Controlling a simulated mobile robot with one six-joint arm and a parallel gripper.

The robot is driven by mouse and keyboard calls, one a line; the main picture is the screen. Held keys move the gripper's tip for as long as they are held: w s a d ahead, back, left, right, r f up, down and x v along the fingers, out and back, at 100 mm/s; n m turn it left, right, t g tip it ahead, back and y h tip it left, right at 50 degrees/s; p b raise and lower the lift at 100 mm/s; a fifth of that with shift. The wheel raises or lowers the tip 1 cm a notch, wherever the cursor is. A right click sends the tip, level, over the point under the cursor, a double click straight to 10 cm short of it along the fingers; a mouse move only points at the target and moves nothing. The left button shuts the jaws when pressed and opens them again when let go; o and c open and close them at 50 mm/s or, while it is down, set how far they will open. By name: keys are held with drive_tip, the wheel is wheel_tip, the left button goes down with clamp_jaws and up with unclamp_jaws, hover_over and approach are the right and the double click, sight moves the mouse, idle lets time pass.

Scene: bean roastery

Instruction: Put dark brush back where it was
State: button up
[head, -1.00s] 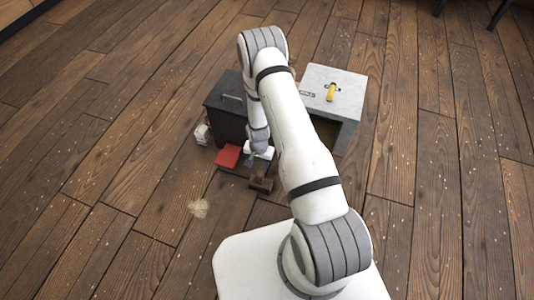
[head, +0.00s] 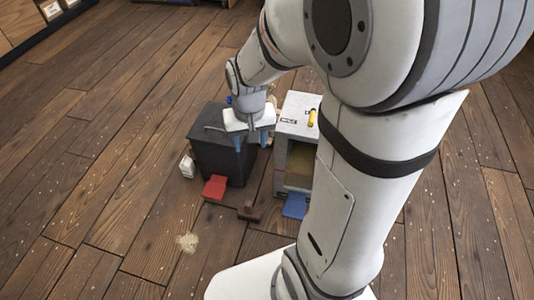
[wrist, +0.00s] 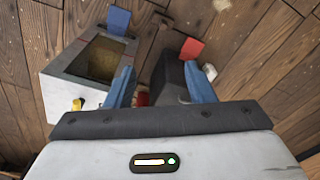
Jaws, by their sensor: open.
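A dark brown piece that looks like the dark brush (head: 249,212) lies on the floor in the head view, between a red pedal and a blue pedal. It is small, and its bristles cannot be made out. In the wrist view a small dark shape (wrist: 164,19) near the top may be the same piece. My gripper (head: 250,142) has its two blue fingers apart, pointing down beside the dark bin's top. In the wrist view nothing is held between the fingers (wrist: 163,80).
A dark bin (head: 222,160) with a red pedal (head: 214,188) stands left of a light grey open-fronted bin (head: 283,157) with a blue pedal (head: 294,206). A white container (head: 187,166) stands left. Beige debris (head: 187,242) lies on open floor.

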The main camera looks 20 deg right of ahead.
drive_tip(key=s+r+n, duration=0.1)
drive_tip(key=s+r, duration=0.4)
drive_tip(key=s, duration=0.4)
drive_tip(key=shift+s+d+r+n, duration=0.2)
drive_tip(key=shift+s+d+n, duration=0.1)
drive_tip(key=shift+s+d, duration=0.1)
wheel_tip(320, 180, up, 30)
drive_tip(key=t+p, duration=0.1)
drive_tip(key=p, duration=2.6)
drive_tip(key=shift+t, duration=0.4)
drive_tip(key=shift+f, duration=0.1)
